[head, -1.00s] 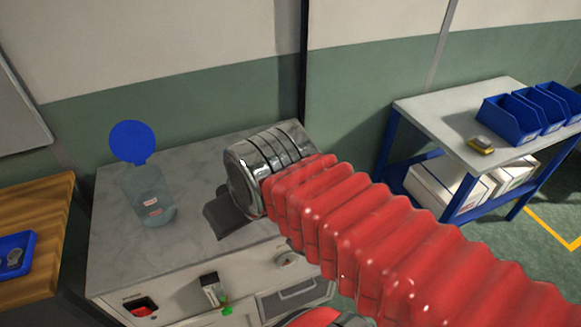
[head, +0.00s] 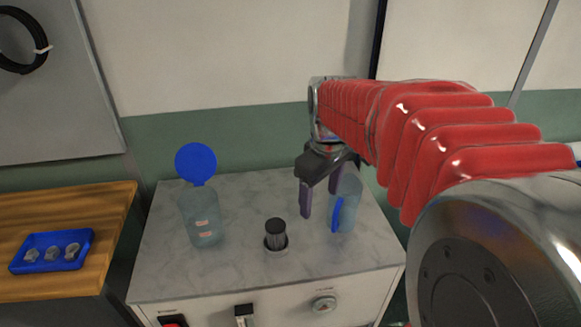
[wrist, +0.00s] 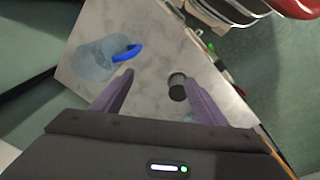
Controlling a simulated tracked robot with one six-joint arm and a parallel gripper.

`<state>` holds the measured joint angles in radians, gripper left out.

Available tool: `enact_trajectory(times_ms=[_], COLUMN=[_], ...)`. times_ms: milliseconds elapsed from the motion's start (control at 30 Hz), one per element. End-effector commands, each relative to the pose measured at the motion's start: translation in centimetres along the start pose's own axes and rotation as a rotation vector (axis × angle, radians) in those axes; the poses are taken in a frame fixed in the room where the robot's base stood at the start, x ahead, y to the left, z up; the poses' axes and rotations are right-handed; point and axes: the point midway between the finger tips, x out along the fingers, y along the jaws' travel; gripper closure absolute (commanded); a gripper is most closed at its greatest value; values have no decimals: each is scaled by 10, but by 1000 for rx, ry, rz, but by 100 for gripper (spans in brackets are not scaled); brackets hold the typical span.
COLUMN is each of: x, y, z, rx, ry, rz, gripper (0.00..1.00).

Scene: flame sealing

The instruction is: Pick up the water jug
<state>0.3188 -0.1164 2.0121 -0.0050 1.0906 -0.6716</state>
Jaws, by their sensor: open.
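The water jug (head: 350,205), translucent blue-grey with a bright blue handle, stands upright on the marble-look bench top (head: 235,185). In the wrist view the jug (wrist: 93,62) is at the upper left, with its handle toward the middle. My gripper (head: 320,200) is open and points down, just left of and partly behind the jug in the head view. In the wrist view its purple fingers (wrist: 157,76) have nothing between their tips. The jug appears ahead of the left finger. I cannot tell whether they touch.
A black-topped knob-like cylinder (head: 276,235) stands close to the jug. A clear vessel with a round blue lid (head: 196,163) stands farther left. A wooden table (head: 100,200) with a blue tray (head: 20,262) is at the left. A wall is behind.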

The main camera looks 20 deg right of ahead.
Motion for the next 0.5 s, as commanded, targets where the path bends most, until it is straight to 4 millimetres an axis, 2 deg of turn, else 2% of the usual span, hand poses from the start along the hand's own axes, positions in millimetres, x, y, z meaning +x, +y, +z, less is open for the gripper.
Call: enact_trajectory(times_ms=[100,300,500], x=[15,39,51], y=[29,70,88], z=[-2,0,2], rx=[-41,-114,-150], ry=[-41,-89,-109], rz=[-27,-73,-99], gripper=[34,34,34])
